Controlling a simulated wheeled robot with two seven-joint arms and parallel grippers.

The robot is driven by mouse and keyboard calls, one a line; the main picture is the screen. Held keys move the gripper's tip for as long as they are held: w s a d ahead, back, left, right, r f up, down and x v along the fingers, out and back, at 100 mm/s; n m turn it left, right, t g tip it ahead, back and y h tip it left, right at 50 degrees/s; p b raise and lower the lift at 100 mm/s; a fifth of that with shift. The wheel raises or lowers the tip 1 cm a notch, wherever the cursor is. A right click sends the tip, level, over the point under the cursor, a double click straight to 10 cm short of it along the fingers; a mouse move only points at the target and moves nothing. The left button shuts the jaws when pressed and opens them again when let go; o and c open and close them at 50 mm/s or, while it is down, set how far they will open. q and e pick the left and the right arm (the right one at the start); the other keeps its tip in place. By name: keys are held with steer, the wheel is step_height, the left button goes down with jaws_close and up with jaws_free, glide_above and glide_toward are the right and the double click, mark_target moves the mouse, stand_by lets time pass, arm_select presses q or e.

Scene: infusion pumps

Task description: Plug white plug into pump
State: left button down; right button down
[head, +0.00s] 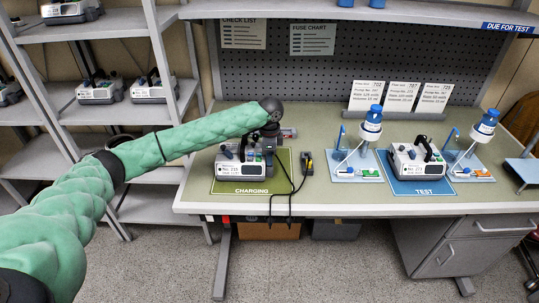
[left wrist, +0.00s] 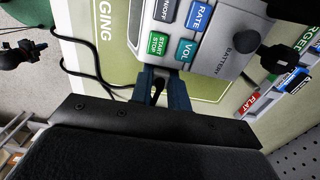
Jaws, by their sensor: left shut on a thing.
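In the head view, a white and grey pump (head: 243,163) stands on the green CHARGING mat (head: 240,187). My left gripper (head: 268,143) is at the pump's right rear side, mostly hidden by my wrist. In the left wrist view, the left gripper (left wrist: 160,92) is shut on a small dark cable end (left wrist: 158,85), close beside the pump (left wrist: 205,40) with its START STOP and VOL buttons. Black cables (left wrist: 85,70) run to the fingers. I cannot make out a white plug or the pump's socket. My right gripper is not in view.
Black cables (head: 289,198) hang over the front table edge. A small black and yellow item (head: 306,161) lies right of the mat. Another pump (head: 415,160) stands on the blue TEST mat (head: 423,187), between two stands with blue-capped bottles (head: 371,124). Bare green tabletop (head: 317,196) lies in front.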

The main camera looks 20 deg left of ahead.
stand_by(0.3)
arm_select(q)
steer(key=c, duration=0.9)
jaws_free()
steer(key=shift+o, duration=0.2)
steer(key=shift+r, duration=0.15)
steer(key=shift+r+p, duration=3.25)
steer(key=shift+r, duration=0.15)
